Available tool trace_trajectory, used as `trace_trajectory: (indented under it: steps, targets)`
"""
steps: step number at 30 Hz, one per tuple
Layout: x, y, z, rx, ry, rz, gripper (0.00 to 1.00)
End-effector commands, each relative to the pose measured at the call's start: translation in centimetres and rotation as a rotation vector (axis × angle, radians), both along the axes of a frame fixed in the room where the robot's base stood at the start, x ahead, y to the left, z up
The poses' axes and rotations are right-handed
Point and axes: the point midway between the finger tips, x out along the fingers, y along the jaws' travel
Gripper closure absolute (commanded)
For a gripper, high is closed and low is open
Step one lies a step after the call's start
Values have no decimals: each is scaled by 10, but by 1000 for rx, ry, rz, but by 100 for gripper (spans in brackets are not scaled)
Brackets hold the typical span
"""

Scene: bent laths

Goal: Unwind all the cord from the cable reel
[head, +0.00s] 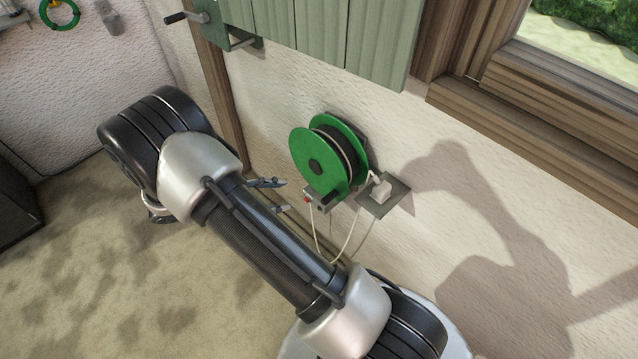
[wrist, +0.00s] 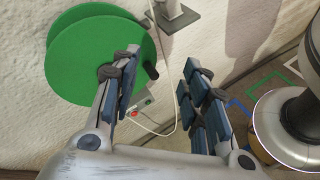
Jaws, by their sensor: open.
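The cable reel (head: 312,170) is mounted on the wall, with green discs and a dark drum; a light band of cord shows between the discs. A dark crank knob (head: 325,202) sits low on its near disc. Pale cord (head: 347,243) hangs in a loop below the reel, up to a white plug (head: 381,188) on a wall plate. My gripper (head: 284,196) is open and empty, just left of the reel. In the wrist view, my gripper (wrist: 161,62) has its left finger overlapping the green disc (wrist: 75,60); I cannot tell whether they touch.
A small grey box with red and green buttons (wrist: 140,108) is under the reel. A green shutter (head: 330,40) is above, with a black crank handle (head: 185,17) at left. A wooden window frame (head: 540,110) is at right. The floor at left (head: 80,270) is clear.

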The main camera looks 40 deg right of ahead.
Motion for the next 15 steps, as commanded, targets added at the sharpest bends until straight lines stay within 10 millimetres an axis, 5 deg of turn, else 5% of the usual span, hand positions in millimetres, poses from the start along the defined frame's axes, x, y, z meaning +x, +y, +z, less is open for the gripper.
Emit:
trace_trajectory:
  steps: [3, 9, 15]
  targets:
    - [5, -3, -53, -117, 102, 104, 59]
    - [0, -7, -126, -280, 219, 275, 59]
    - [-10, -10, -168, -370, 278, 380, 59]
